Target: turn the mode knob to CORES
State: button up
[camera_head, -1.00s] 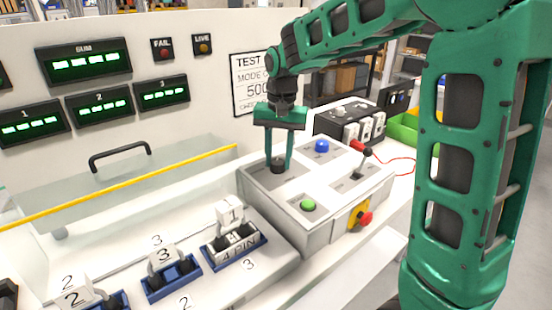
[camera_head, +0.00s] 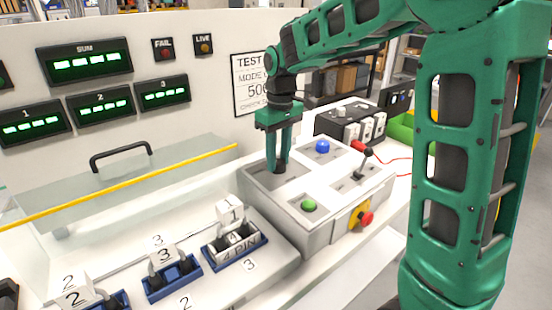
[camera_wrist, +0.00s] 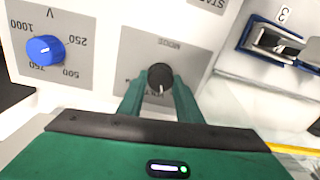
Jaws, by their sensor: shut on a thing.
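The black mode knob (camera_wrist: 160,79) sits on a grey panel marked MODE in the wrist view. Its white pointer line points toward the bottom of that view, where the label is partly covered by my fingers. In the head view my gripper (camera_head: 278,168) points straight down at the left back of the white control box (camera_head: 318,235) and hides most of the knob. In the wrist view my gripper (camera_wrist: 160,95) is shut on the knob, one green finger on each side. The CORES label cannot be made out.
A blue knob (camera_head: 322,146) marked V, a green button (camera_head: 309,205), a red-tipped lever (camera_head: 358,147) and a red stop button (camera_head: 365,218) are on the same box. Blue-based connectors (camera_head: 234,247) stand in front left. A clear cover with a yellow edge (camera_head: 120,188) lies left.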

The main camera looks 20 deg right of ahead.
aim_at(278, 161)
jog(key=n, duration=0.4)
jog(key=shift+n, duration=0.3)
jog(key=shift+r+n, duration=0.1)
jog(key=shift+n, duration=1.5)
jog(key=o, duration=1)
jog(key=shift+o, duration=0.2)
notch_tip(278, 161, up, 11)
jog(key=shift+w+f, duration=0.2)
jog(key=shift+w, duration=0.05)
